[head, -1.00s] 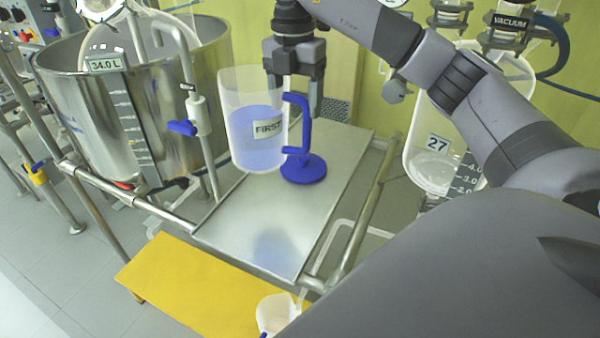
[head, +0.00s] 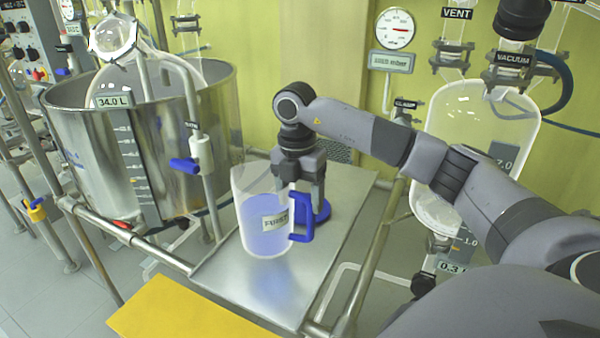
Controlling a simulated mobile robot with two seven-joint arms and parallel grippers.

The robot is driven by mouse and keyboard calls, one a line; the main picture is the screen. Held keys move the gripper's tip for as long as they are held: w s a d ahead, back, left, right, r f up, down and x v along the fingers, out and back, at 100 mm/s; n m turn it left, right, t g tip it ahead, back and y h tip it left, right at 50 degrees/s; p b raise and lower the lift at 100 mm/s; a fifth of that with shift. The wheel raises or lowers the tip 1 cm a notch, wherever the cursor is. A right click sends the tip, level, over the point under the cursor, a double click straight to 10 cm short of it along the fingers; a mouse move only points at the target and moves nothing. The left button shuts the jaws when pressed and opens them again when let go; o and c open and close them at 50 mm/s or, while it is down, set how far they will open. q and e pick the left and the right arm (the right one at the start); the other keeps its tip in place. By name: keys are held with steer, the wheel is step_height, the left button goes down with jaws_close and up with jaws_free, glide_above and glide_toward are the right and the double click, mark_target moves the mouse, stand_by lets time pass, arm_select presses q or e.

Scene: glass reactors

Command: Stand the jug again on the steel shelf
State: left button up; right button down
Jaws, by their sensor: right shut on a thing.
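The jug (head: 264,228) is a clear, tapered vessel with blue liquid, a white label and a blue handle (head: 304,223). It is roughly upright over the middle of the steel shelf (head: 258,287). Its base is low over the metal; I cannot tell whether it touches. My right gripper (head: 302,192) points down and is shut on the top of the jug's handle, at the jug's right side. The fingertips are partly hidden by the handle. My left gripper is not in view.
A blue disc (head: 323,211) lies on the shelf just behind the handle. A large steel vessel (head: 85,140) stands left, with a pipe and blue-handled valve (head: 185,165) near the shelf. A glass reactor (head: 470,125) stands right. The shelf's front is bare, beyond it a yellow step (head: 180,312).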

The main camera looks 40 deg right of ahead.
mark_target(301, 235)
step_height(301, 235, down, 6)
steer(key=shift+w+f, duration=0.1)
steer(key=shift+f, duration=0.35)
stand_by(0.3)
steer(key=shift+c, duration=0.6)
jaws_free()
steer(key=shift+f, duration=0.1)
